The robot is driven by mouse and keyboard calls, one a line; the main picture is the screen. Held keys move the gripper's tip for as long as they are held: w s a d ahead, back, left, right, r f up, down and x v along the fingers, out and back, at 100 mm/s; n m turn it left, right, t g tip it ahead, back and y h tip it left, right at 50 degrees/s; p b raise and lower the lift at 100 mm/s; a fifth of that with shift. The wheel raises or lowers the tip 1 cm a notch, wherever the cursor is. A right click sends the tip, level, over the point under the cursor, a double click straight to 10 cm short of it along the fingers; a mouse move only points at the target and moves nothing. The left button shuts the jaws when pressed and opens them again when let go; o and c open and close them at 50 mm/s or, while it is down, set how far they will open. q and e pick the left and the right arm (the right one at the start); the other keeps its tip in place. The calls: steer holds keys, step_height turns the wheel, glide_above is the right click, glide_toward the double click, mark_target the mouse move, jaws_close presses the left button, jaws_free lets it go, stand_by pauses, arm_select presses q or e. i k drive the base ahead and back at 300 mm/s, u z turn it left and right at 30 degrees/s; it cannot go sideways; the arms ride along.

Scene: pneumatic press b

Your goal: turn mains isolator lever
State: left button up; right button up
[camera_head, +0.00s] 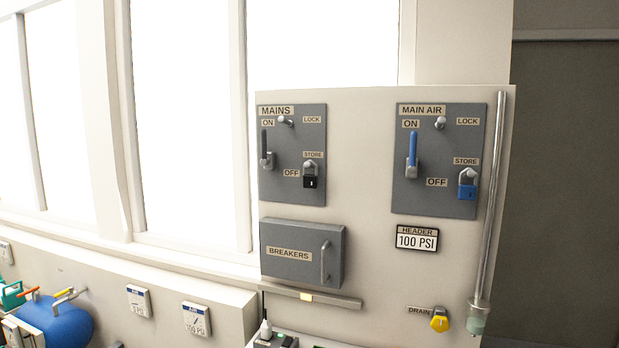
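The mains isolator panel (294,170) is a grey plate labelled MAINS at the upper left of the cream board. Its black lever (265,146) points straight up beside the ON label, on a silver pivot. A black padlock (310,176) hangs at the STORE label, right of the OFF label. A small metal lock fitting (287,121) sits near the LOCK label and holds no padlock. Neither of my grippers shows in the head view.
Right of it, the MAIN AIR panel (441,160) has a blue lever (412,152) pointing up and a blue padlock (467,185). Below are the BREAKERS box (294,268), HEADER gauge (416,238) and yellow DRAIN knob (440,320).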

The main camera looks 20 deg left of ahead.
mark_target(264, 161)
steer(key=k, duration=0.65)
steer(key=u, duration=0.8)
steer(key=i, duration=1.15)
steer(key=u, duration=0.75)
